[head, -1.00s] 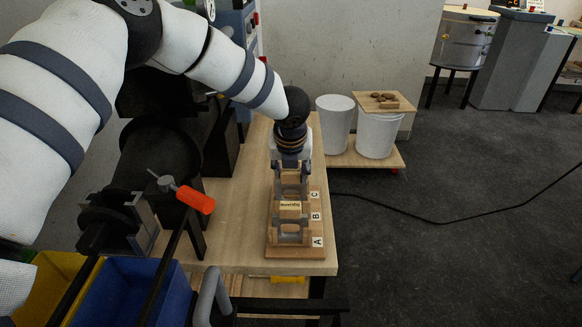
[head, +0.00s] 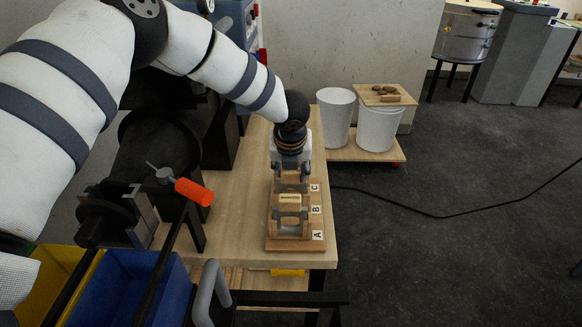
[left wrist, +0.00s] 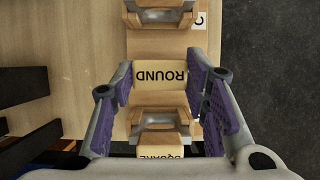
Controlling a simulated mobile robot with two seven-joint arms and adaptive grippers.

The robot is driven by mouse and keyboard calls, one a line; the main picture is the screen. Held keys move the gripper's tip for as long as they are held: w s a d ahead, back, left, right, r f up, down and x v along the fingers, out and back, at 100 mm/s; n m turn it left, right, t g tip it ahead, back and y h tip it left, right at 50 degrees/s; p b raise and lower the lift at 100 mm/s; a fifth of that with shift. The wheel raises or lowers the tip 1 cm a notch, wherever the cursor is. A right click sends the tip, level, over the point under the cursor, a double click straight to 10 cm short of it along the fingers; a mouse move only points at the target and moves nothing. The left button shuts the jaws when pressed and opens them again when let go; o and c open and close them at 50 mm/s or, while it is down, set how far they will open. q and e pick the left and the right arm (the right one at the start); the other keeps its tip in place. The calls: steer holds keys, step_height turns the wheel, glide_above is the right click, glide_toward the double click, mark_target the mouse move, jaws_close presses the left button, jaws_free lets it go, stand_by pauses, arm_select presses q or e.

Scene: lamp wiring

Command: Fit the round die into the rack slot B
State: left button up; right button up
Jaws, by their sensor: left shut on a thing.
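The round die (left wrist: 160,76) is a light wooden block printed ROUND. In the left wrist view it sits between the purple pads of my left gripper (left wrist: 170,88), which is shut on it. In the head view my left gripper (head: 290,174) is low over the middle of the wooden rack (head: 296,245), in line with slot B (head: 315,210), and mostly hides the die. I cannot tell whether the die is fully down. A block printed SQUARE (left wrist: 158,151) stands at slot A, in front. My right gripper is not in view.
The rack lies near the table's (head: 235,232) right edge. An orange-handled tool (head: 193,191) and a blue bin (head: 135,290) are on the left. White buckets (head: 336,118) stand behind.

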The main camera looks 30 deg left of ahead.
arm_select(q)
steer(key=shift+f, duration=0.25)
steer(key=o, duration=1.4)
steer(key=shift+c, duration=0.2)
steer(key=v, duration=1.2)
